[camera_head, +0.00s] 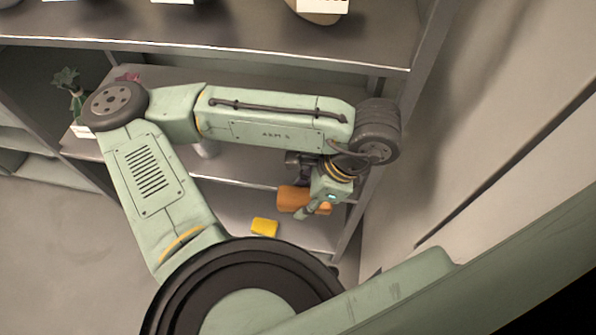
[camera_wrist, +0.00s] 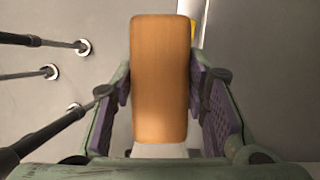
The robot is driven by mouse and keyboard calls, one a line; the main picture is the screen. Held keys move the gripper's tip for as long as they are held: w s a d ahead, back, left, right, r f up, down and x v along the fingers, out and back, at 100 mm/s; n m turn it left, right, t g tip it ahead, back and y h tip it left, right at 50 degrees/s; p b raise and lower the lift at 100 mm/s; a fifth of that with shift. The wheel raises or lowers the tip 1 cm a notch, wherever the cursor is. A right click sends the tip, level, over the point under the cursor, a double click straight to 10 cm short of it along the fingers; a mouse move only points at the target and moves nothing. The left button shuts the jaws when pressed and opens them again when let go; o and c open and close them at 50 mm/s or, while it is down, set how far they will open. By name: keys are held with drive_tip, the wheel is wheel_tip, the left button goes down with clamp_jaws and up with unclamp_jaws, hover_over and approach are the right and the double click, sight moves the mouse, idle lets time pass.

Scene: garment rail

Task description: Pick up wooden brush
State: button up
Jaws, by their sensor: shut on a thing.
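The wooden brush is an orange-brown block with rounded edges (camera_wrist: 160,78). It stands lengthwise between my fingers in the wrist view, with a pale part at its lower end. In the head view the brush (camera_head: 290,198) is partly covered by my gripper (camera_head: 312,207), over the lower shelf near the right upright. My gripper (camera_wrist: 161,92) is shut on the brush, with a purple pad on each side. Whether the brush touches the shelf below is unclear.
A yellow block (camera_head: 264,227) lies on the lower shelf (camera_head: 228,212), left of the brush. Its edge shows behind the brush in the wrist view (camera_wrist: 193,30). Shelf boards lie above, and a grey upright (camera_head: 352,215) stands close on the right. A potted plant (camera_head: 72,92) is far left.

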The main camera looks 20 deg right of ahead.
drive_tip(key=shift+s+a+r+p, duration=0.1)
drive_tip(key=shift+s+r+p, duration=0.5)
drive_tip(key=shift+p, duration=1.9)
drive_tip(key=shift+s+a+f+p, duration=0.15)
drive_tip(key=shift+s+p, duration=0.35)
drive_tip(key=shift+p, duration=0.65)
drive_tip(key=shift+s+f, duration=0.1)
drive_tip(key=shift+f, duration=0.05)
